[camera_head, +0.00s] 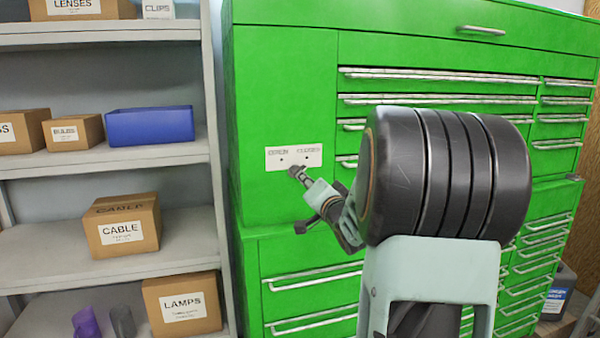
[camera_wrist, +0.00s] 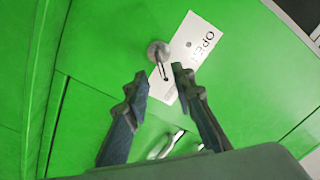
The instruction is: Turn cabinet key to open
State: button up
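The green cabinet (camera_head: 286,75) carries a white label plate (camera_head: 294,150) marked for open and closed. In the wrist view the plate (camera_wrist: 205,40) lies tilted, with "OPEN" readable. A round grey lock with a key (camera_wrist: 159,50) sits at the plate's edge, a thin part of it pointing toward my fingers. My gripper (camera_wrist: 160,76) is open, its two dark fingers apart on either side below the key and not visibly touching it. In the head view my gripper is just below the plate, partly hidden by my arm, and the key cannot be told clearly from it.
A grey shelf (camera_head: 100,260) stands left of the cabinet with boxes marked cable (camera_head: 123,228) and lamps (camera_head: 183,305), and a blue bin (camera_head: 150,126). Drawers with metal handles (camera_head: 438,75) fill the cabinet's right side. A dark container (camera_head: 556,293) stands at the lower right.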

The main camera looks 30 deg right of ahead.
jog(key=p+x, duration=0.1)
jog(key=x, duration=0.7)
grip_shut()
